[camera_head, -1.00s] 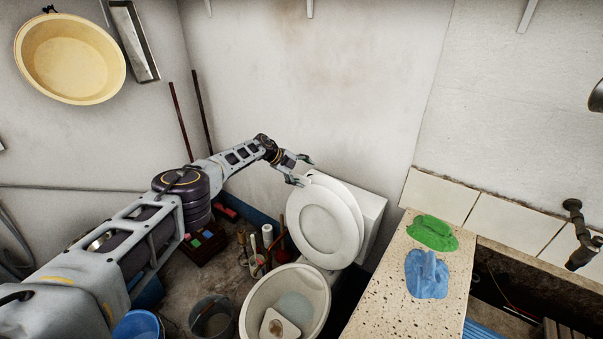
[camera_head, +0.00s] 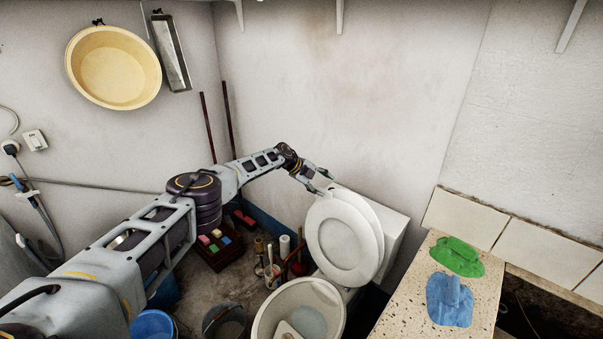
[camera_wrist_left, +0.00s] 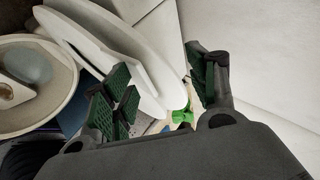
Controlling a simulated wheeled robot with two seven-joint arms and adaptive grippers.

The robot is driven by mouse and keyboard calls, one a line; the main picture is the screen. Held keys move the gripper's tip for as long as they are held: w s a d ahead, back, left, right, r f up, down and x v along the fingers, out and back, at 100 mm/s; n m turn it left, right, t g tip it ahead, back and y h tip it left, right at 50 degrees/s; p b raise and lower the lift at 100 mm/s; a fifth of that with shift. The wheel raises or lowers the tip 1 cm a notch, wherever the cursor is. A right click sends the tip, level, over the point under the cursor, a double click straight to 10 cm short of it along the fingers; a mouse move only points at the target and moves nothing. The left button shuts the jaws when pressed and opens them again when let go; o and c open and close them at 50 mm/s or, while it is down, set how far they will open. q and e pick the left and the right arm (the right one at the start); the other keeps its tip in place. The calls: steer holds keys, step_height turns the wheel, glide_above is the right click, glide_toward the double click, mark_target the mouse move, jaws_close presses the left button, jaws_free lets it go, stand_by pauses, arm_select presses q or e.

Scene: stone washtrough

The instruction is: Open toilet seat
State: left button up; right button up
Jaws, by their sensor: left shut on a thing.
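The white toilet seat (camera_head: 345,242) stands raised, with the lid (camera_head: 375,222) upright behind it, in front of the white cistern (camera_head: 396,232). The toilet bowl (camera_head: 268,318) below is uncovered. My left gripper (camera_head: 322,186) is at the upper left edge of the raised seat. In the left wrist view, its green-padded fingers (camera_wrist_left: 165,88) lie on either side of the white rims of the raised seat and lid (camera_wrist_left: 145,62). The bowl (camera_wrist_left: 62,95) shows at the left there. The exact contact of the pads is partly hidden. My right gripper is not in view.
A stone counter (camera_head: 405,310) with green (camera_head: 458,256) and blue (camera_head: 449,299) cloths stands right of the toilet. A blue bucket (camera_head: 152,325), a grey bucket (camera_head: 224,322) and a box of coloured blocks (camera_head: 222,256) are on the floor at left. Walls close in behind.

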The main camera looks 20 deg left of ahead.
arm_select(q)
steer(key=shift+a+r, duration=0.2)
steer(key=shift+r, duration=0.1)
steer(key=shift+c, duration=1.2)
steer(key=v, duration=1)
steer(key=shift+s, duration=0.2)
steer(key=shift+f, duration=0.1)
